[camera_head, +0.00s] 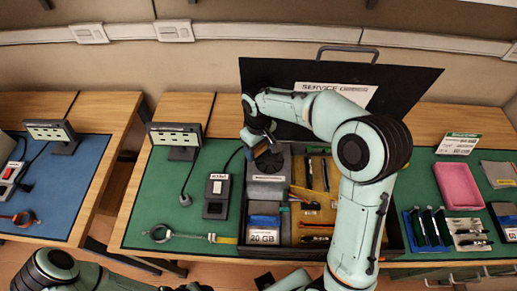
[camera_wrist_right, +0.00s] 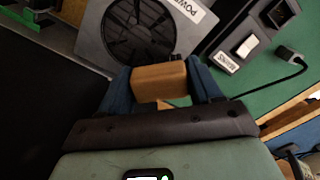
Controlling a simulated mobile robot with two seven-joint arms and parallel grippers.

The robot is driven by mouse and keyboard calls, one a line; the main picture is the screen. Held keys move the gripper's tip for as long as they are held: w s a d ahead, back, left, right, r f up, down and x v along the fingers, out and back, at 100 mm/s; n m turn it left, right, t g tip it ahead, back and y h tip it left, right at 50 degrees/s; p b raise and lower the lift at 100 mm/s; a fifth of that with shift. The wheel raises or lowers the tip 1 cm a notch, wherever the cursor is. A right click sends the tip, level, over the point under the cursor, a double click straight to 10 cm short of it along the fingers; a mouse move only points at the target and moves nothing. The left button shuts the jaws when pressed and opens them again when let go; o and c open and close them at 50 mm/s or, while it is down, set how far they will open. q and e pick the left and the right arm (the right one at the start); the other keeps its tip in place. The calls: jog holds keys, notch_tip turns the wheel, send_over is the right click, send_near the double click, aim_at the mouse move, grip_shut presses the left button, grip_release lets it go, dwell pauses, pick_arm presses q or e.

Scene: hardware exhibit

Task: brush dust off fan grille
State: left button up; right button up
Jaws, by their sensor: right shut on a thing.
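The fan grille (camera_head: 268,162) is a round dark grille on a grey power unit in the open black case. It also shows at the top of the right wrist view (camera_wrist_right: 138,28), with a label beside it. My right gripper (camera_head: 258,137) is just behind and above the grille. In the wrist view my right gripper's blue fingers (camera_wrist_right: 160,75) are shut on the brush's wooden handle (camera_wrist_right: 160,84). The bristles are hidden, so I cannot tell whether they touch the grille.
The raised case lid (camera_head: 420,80) stands behind the right arm. A switch box (camera_head: 217,195) and a wrist strap (camera_head: 160,234) lie left of the case. A pink tray (camera_head: 458,186) and a row of tools (camera_head: 428,228) lie right.

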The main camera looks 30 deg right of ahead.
notch_tip(320, 180, up, 3)
jog(key=shift+f+p, duration=0.15)
jog(key=shift+p, duration=0.4)
pick_arm(q)
jog(key=shift+w+r, duration=0.65)
jog(key=shift+r, duration=0.25)
pick_arm(e)
jog(key=r, duration=0.1)
jog(key=r+p, duration=0.1)
jog(key=r, duration=0.1)
jog(key=shift+s+a+r, duration=0.1)
jog(key=shift+s, duration=0.25)
pick_arm(q)
jog(key=shift+w+a+r+t, duration=0.15)
jog(key=shift+w+r, duration=0.15)
jog(key=shift+r, duration=0.3)
jog(key=shift+w+r+t, duration=0.15)
jog(key=shift+w+r, duration=0.15)
jog(key=shift+r, duration=0.25)
pick_arm(e)
jog(key=shift+s+a+r, duration=0.1)
jog(key=shift+s+r, duration=0.1)
jog(key=shift+r, duration=0.05)
pick_arm(q)
jog(key=shift+p, duration=0.3)
pick_arm(e)
jog(key=shift+r, duration=0.1)
